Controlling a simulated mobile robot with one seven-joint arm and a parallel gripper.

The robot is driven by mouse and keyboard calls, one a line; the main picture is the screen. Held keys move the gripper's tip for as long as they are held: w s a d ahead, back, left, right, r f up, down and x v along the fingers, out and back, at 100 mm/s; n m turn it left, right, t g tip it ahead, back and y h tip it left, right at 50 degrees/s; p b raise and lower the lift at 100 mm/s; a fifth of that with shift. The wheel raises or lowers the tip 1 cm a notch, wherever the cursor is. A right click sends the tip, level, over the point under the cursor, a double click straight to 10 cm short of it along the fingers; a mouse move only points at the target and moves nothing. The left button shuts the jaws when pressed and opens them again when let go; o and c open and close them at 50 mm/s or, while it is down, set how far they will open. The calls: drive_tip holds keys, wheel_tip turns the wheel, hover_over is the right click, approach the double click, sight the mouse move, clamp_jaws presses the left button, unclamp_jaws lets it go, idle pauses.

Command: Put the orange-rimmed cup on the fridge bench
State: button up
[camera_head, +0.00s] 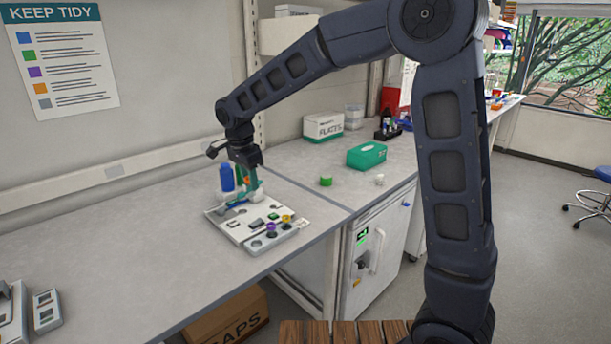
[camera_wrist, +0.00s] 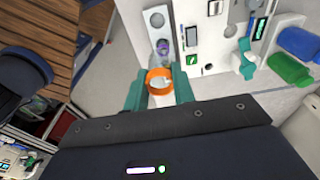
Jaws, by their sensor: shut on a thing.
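The orange-rimmed cup (camera_wrist: 159,81) is between the teal fingers of my gripper (camera_wrist: 158,92) in the wrist view. My gripper is shut on it, and its lower body is partly hidden. In the head view my gripper (camera_head: 247,181) points down over the back of a white board (camera_head: 229,222) on the left bench. Only a little orange shows at the fingers there, and I cannot tell whether the cup touches anything below. The fridge bench (camera_head: 322,202) is the grey top to the right, above a white fridge (camera_head: 377,258).
A blue bottle (camera_head: 227,177) stands close beside my gripper. A grey strip (camera_head: 270,241) with coloured pieces lies at the board's front. The fridge bench holds a small green item (camera_head: 326,181), a green box (camera_head: 367,156) and a white box (camera_head: 323,127). Its near left part is clear.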

drive_tip(key=w+d, duration=0.6)
drive_tip(key=w, duration=0.7)
drive_tip(key=w+d, duration=0.6)
drive_tip(key=w, duration=0.6)
drive_tip(key=w+d, duration=1)
drive_tip(key=d, duration=0.4)
drive_tip(key=w+d, duration=1)
drive_tip(key=d, duration=0.5)
wheel_tip(320, 180, down, 20)
drive_tip(key=shift+a+f, duration=0.15)
drive_tip(key=shift+f, duration=0.05)
drive_tip(key=shift+f, duration=0.15)
drive_tip(key=o, duration=1)
drive_tip(key=shift+c, duration=0.2)
